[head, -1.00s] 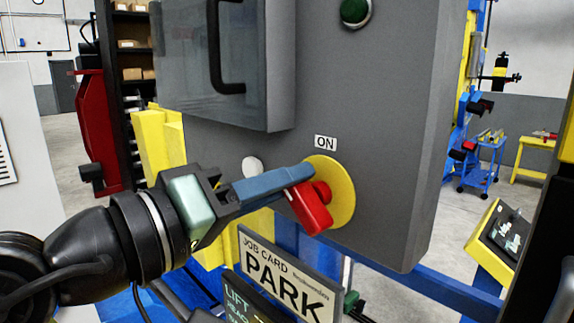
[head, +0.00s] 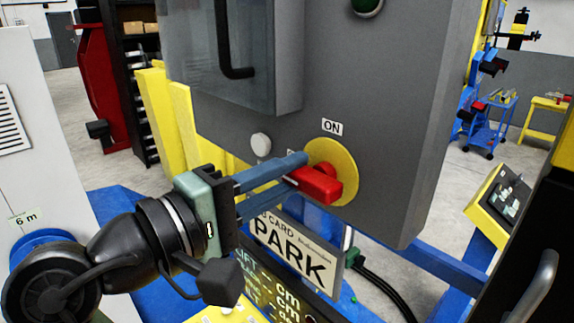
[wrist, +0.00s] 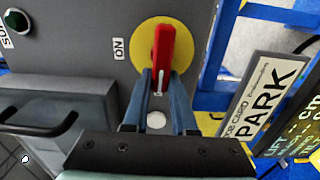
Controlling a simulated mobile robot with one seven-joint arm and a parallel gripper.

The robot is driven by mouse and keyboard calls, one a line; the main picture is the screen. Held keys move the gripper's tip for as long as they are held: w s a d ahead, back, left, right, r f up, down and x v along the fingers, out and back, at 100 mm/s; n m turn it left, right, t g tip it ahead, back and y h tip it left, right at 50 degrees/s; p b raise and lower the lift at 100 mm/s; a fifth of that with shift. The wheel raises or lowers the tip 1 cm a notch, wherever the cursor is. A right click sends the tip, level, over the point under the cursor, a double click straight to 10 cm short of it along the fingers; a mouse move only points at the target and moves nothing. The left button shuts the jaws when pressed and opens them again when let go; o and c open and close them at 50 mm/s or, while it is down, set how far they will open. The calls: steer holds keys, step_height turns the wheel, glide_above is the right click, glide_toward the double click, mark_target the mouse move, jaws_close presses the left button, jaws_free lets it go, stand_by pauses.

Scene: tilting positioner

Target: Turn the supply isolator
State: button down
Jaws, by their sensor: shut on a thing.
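The supply isolator is a red handle (head: 318,184) on a round yellow plate (head: 345,172) on the grey cabinet front. A white ON label (head: 332,128) sits just above the plate. The handle lies roughly level across the plate, at right angles to the ON direction. My gripper (head: 297,170) reaches in from the left and is shut on the handle, its blue fingers one above the other. In the wrist view, the red handle (wrist: 161,52) stands between the two fingertips of my gripper (wrist: 161,80), over the yellow plate (wrist: 140,58).
The grey cabinet (head: 400,130) has a windowed door with a black pull handle (head: 236,72) at upper left. A white round button (head: 261,144) is left of the plate. A PARK job card (head: 292,250) and display (head: 262,285) sit below. Blue rails run at lower right.

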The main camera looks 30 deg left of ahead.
stand_by(0.6)
steer(key=c, duration=0.7)
jaws_free()
steer(key=shift+s, duration=0.1)
steer(key=b+v, duration=0.5)
steer(key=v, duration=0.7)
steer(key=shift+s+a+b, duration=0.15)
steer(key=shift+s+b, duration=0.2)
